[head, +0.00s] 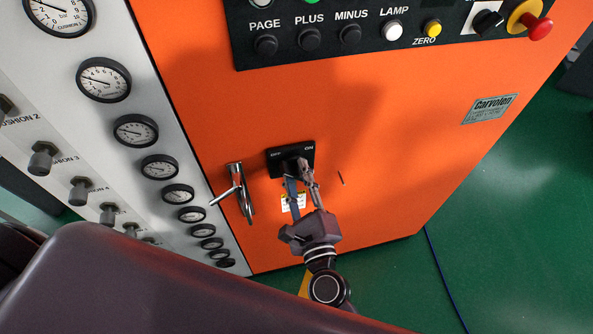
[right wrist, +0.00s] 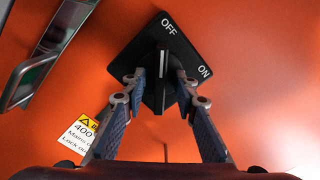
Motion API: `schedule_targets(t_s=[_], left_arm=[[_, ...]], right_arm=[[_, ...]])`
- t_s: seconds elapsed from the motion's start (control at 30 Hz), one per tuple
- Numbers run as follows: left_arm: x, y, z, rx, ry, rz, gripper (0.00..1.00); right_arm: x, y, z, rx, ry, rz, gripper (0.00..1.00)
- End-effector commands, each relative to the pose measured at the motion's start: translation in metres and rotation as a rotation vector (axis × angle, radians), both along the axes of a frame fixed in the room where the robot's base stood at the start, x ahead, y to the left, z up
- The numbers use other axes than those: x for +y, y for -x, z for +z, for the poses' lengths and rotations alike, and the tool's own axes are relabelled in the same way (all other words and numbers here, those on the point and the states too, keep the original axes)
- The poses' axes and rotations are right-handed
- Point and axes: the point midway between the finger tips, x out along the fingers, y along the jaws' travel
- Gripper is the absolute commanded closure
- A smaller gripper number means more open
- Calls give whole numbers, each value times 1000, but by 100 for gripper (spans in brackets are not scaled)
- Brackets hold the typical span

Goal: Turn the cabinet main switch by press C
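The cabinet main switch (head: 280,158) is a black square plate with OFF and ON labels, low on the orange cabinet front. In the right wrist view, the switch plate (right wrist: 190,50) looks tilted, and its black knob (right wrist: 163,65) has a white line that points towards OFF. My right gripper (head: 300,177) is at the switch, partly covering the knob in the head view. In the right wrist view, its fingers (right wrist: 161,87) stand on either side of the knob, looking apart with narrow gaps; contact is hard to tell. My left gripper is out of view.
A metal door handle (head: 239,192) sticks out just left of the switch. Gauges (head: 136,130) and knobs line the grey panel further left. A black button panel (head: 370,30) with a red emergency knob (head: 538,28) is above. Green floor (head: 500,200) lies open to the right.

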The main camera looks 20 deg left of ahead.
Motion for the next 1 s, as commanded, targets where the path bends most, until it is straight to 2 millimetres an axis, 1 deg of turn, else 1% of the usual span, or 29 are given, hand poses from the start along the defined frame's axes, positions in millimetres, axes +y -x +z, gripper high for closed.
schedule_targets(t_s=[0.27, 0.5, 0.8, 1.0], left_arm=[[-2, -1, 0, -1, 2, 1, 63], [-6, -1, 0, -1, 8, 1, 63], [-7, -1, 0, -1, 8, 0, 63], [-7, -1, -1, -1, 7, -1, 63]], right_arm=[[1, -2, 0, 1, -1, 0, 73], [1, -2, 0, 1, -1, 0, 100], [1, -2, 0, 4, -6, 0, 100], [1, -1, -1, 30, -51, 0, 100]])
